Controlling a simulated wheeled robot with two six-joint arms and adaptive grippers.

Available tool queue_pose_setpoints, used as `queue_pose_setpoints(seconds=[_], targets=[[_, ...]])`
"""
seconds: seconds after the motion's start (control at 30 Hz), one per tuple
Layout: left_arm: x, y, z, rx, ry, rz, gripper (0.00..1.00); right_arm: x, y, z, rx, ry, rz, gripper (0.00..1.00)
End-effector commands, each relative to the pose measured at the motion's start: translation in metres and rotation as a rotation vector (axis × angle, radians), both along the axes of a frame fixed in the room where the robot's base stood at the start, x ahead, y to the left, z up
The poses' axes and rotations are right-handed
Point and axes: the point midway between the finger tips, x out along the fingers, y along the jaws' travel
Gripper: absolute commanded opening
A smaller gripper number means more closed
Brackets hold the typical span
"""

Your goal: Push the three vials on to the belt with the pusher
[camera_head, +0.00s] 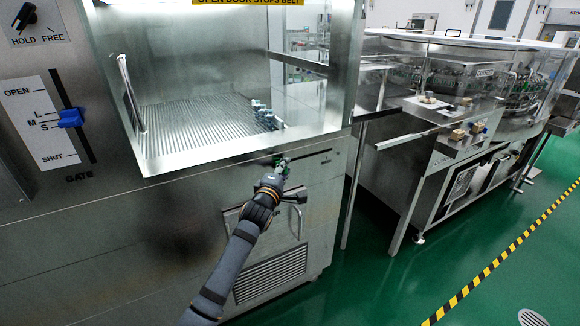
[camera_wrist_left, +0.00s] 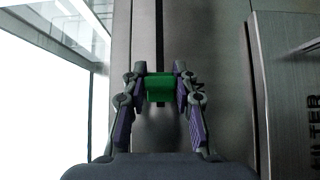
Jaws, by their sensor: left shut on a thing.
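A green handle, which looks like the pusher's, (camera_wrist_left: 159,87) sits at a slot in the steel front panel. My left gripper (camera_head: 281,168) is shut on this handle, with one finger on each side of it in the left wrist view. In the head view the handle is mostly covered by the fingers. Small grey-blue shapes, likely the vials (camera_head: 266,118), stand at the right end of the ribbed floor inside the open bay. They are too small to count or to tell from the pusher's head. My right gripper is not in view.
The slot (camera_head: 315,155) runs on to the right of the handle. The bay's ribbed floor (camera_head: 195,124) is bare on the left. A gate lever (camera_head: 70,118) with a blue knob is at the far left. Another steel machine (camera_head: 440,150) stands at the right, past a gap.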

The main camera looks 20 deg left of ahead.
Motion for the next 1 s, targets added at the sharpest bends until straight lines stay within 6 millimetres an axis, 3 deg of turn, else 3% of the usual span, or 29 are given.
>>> queue_pose_setpoints(seconds=[0.33, 0.37, 0.5, 0.83, 1.0], targets=[[-0.001, 0.0, -0.001, -0.001, 0.002, 0.0, 0.0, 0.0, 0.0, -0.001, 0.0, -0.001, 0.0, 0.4], [-0.001, 0.0, -0.001, -0.001, 0.002, 0.0, 0.32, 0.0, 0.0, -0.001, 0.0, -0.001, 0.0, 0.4], [-0.001, 0.001, -0.001, -0.001, 0.001, 0.0, 0.51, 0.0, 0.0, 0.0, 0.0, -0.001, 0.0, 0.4], [-0.004, 0.0, -0.001, 0.0, 0.001, 0.0, 0.51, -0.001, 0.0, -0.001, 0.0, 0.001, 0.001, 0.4], [-0.032, -0.003, -0.002, 0.003, 0.003, -0.001, 0.51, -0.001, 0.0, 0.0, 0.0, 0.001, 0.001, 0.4]])
